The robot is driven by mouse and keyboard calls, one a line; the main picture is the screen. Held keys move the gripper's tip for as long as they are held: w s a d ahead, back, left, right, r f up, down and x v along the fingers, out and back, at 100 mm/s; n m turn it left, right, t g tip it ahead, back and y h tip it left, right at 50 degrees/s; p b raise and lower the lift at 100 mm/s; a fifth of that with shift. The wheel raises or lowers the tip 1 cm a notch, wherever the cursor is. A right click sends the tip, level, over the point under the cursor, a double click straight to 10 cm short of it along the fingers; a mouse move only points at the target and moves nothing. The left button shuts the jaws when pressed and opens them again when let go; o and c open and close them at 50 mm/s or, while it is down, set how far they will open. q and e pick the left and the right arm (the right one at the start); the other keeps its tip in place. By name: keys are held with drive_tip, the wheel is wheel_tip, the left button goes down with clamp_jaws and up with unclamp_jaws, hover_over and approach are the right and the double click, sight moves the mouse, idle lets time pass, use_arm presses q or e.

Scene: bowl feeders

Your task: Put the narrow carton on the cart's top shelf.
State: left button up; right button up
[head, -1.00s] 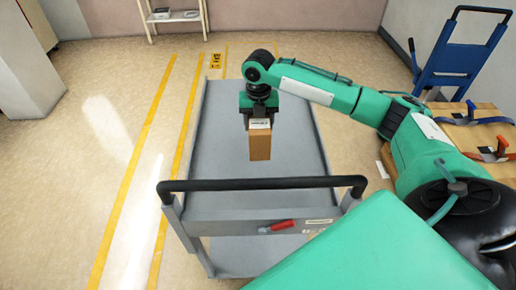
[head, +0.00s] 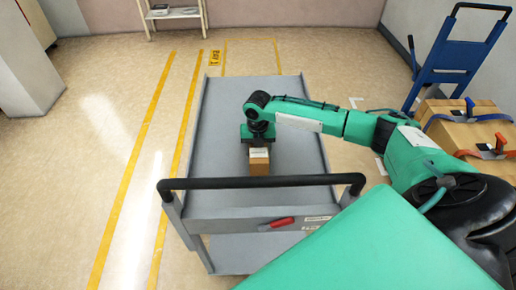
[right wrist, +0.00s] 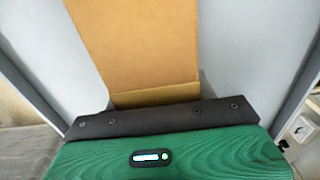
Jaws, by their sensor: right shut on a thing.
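The narrow carton (head: 259,166) is brown with a pale label on its top, upright over the near half of the cart's top shelf (head: 220,115), behind the handle. It also shows in the right wrist view (right wrist: 138,45), with grey shelf surface around it. My right gripper (head: 259,145) is above the carton and shut on its top end. Whether the carton's base touches the shelf cannot be told, since the handle hides part of that area. My left gripper is not in view.
The cart's black handle (head: 262,182) crosses in front of the carton. The shelf has low raised edges and is otherwise bare. A blue hand truck (head: 445,65) and strapped cardboard boxes (head: 462,130) stand at the right. A small rack (head: 172,14) stands at the back.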

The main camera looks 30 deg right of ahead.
drive_tip(key=o, duration=1.3)
drive_tip(key=shift+o, duration=0.2)
drive_tip(key=shift+r, duration=0.1)
wheel_tip(320, 180, up, 12)
